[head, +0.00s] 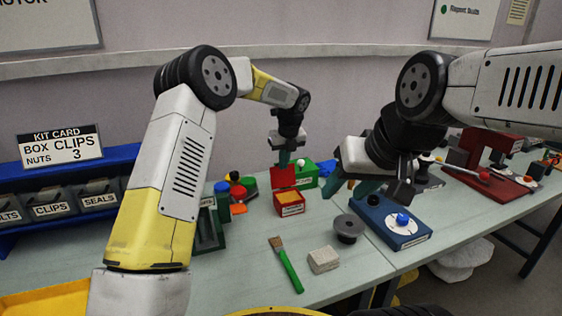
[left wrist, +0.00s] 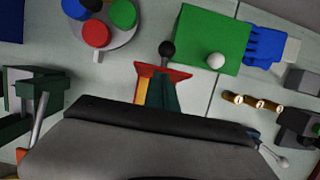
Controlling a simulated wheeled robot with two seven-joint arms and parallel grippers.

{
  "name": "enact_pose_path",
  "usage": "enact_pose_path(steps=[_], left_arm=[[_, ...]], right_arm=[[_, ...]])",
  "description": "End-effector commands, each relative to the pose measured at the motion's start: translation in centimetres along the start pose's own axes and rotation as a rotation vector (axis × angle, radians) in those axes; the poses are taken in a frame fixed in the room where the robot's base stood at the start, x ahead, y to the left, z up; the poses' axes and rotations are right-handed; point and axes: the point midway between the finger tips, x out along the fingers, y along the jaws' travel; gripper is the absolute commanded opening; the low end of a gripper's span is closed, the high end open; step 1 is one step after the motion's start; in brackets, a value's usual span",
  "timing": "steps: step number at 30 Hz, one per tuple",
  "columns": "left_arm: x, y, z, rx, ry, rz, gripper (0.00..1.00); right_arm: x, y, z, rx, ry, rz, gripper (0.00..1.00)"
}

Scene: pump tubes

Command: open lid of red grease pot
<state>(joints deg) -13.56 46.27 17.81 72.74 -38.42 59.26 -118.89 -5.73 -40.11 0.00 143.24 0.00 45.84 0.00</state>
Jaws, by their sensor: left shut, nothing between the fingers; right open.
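The red grease pot (head: 290,209) is a small red box with a pale label, standing on the bench. Its red lid (head: 283,177) stands upright at the back of the box, so the pot looks open. In the left wrist view the lid (left wrist: 162,71) shows nearly edge-on, with a black knob (left wrist: 167,48) on its far side. My left gripper (head: 284,158) is shut and empty, just above the lid's top edge; I cannot tell whether it touches. Its green fingers also show in the left wrist view (left wrist: 166,95). My right gripper (head: 352,186) is open and empty, above the bench to the right.
A green box (head: 307,178) with a white knob stands close to the pot's right. Coloured knobs (head: 237,183) are at its left. A blue box (head: 398,222), a dark spool (head: 349,228), a brush (head: 285,263) and a pale block (head: 324,259) lie nearer. Bare bench lies in front of the pot.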

Motion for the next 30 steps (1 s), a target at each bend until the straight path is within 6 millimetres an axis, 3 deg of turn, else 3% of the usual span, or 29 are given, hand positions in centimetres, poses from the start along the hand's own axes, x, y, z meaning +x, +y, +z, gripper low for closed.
enact_pose_path(steps=[7, 15, 22, 26, 30], left_arm=[[-0.9, 0.0, 0.1, 0.0, -0.003, -0.001, 0.0], [-5.4, 0.0, 0.1, -0.001, -0.002, -0.001, 0.0], [-7.9, 0.1, 0.0, -0.011, -0.003, -0.002, 0.0], [-9.9, 1.7, -0.2, -0.11, -0.009, -0.01, 0.0], [-13.6, 5.2, -1.0, -0.35, -0.019, -0.033, 0.0]], right_arm=[[0.0, 0.0, 0.0, 0.0, 0.0, 0.0, 0.48], [0.0, 0.0, 0.0, 0.0, 0.0, 0.0, 0.48], [0.0, 0.0, 0.0, 0.0, 0.0, 0.0, 0.48], [0.0, 0.0, 0.0, 0.0, 0.0, 0.0, 0.48], [0.0, 0.0, 0.0, 0.0, 0.0, 0.0, 0.48]])
